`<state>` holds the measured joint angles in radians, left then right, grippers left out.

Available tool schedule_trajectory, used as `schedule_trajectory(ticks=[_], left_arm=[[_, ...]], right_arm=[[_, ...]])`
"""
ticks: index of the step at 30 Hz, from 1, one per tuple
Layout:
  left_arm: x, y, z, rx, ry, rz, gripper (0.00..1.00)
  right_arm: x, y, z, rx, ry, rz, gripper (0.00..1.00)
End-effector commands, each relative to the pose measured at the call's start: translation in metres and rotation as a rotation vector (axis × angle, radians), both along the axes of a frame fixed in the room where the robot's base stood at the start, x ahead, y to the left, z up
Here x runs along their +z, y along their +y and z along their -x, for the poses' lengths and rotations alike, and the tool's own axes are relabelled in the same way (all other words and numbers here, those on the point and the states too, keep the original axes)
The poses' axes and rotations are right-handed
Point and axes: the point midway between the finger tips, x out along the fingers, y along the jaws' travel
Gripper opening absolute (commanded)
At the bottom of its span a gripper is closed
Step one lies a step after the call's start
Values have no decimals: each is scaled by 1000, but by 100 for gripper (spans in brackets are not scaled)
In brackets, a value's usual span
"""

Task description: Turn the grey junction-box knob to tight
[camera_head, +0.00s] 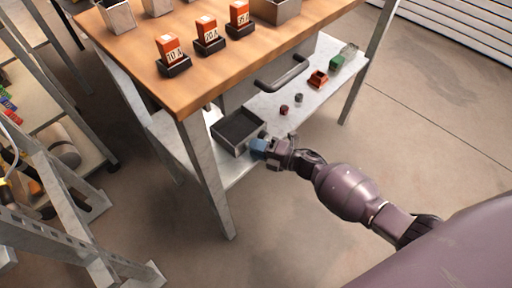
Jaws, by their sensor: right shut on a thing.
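My right gripper (272,148) reaches in from the right to the lower shelf of the workbench. It is shut on a small blue piece (258,147), beside the front right corner of an open grey box (217,136) with a dark inside. I cannot tell whether the blue piece touches the box. A small grey round part (298,98) and a dark red one (284,110) are on the shelf behind the gripper. I cannot make out which part is the grey junction-box knob. My left gripper is not in view.
The wooden bench top (215,85) carries several orange labelled blocks (206,31) in dark holders and grey bins (275,9). A handle (282,75) sticks out below it. A bench leg (207,185) stands left of my gripper. The floor at right is clear.

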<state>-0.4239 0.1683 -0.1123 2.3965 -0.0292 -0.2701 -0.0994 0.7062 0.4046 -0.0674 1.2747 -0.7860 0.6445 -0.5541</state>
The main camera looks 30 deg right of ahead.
Motion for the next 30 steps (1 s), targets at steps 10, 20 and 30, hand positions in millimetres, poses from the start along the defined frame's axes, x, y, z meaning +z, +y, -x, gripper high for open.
schedule_trajectory(ticks=[10,20,30], left_arm=[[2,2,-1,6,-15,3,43],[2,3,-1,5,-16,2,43],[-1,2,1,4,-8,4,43]], right_arm=[[-2,0,1,-1,27,-67,0],[-1,0,0,0,27,-70,0],[-1,0,0,-1,27,-69,50]])
